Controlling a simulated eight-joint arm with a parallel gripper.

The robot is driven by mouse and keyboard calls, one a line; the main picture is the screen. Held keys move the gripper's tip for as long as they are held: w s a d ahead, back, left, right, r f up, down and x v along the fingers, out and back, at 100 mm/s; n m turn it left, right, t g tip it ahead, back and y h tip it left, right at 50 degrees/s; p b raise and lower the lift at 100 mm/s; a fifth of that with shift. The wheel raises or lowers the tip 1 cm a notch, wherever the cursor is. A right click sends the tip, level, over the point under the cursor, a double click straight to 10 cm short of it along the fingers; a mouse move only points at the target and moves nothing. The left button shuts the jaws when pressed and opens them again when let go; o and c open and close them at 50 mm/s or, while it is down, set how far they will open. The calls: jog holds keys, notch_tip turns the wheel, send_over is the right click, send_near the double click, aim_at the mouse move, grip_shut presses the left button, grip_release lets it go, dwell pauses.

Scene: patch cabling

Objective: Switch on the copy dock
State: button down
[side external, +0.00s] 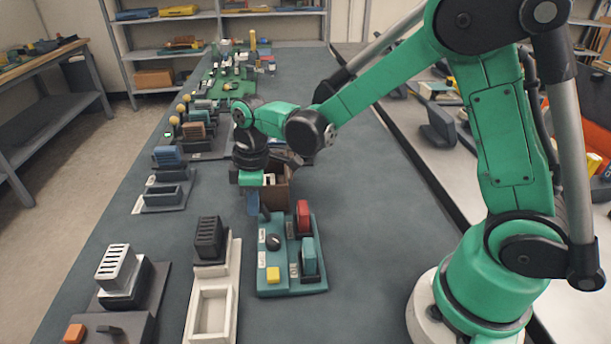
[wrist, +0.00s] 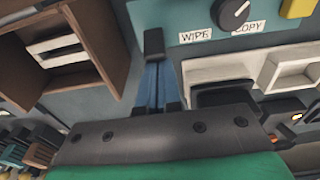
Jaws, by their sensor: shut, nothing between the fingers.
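The teal dock (side external: 290,283) stands on the bench in the side external view, and its edge shows at the top of the wrist view (wrist: 182,22). It holds a red cartridge (side external: 303,217) and a teal cartridge (side external: 309,257). Its black knob (side external: 273,241) shows in the wrist view (wrist: 233,13) beside the labels WIPE and COPY; which label it points at is unclear. A yellow button (side external: 272,274) sits at its front corner, partly cut off in the wrist view (wrist: 298,8). My gripper (wrist: 153,42), blue fingers with black tips, is shut and empty beside the dock's far-left edge.
An open brown wooden box (side external: 282,198) stands just behind the dock, near my gripper. A white dock (side external: 233,290) with a black cartridge (side external: 208,238) is to the left. Other docks line the bench's left side. The bench right of the teal dock is clear.

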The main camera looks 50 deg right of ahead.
aim_at(261, 206)
jog(key=shift+s+d+r, duration=0.1)
jog(key=shift+s+d, duration=0.05)
jog(key=shift+s+d+r+t+y, duration=0.1)
jog(key=shift+s+d+t+y, duration=0.15)
jog(key=shift+t+y, duration=0.3)
jog(key=shift+s+d+r+t+y, duration=0.1)
jog(key=shift+s+d+t+y, duration=0.1)
jog(key=shift+t+y, duration=0.35)
jog(key=shift+s+d, duration=0.25)
jog(key=shift+r, duration=0.8)
jog(key=v, duration=0.9)
jog(key=shift+w+a+r, duration=0.3)
jog(key=shift+r, duration=0.1)
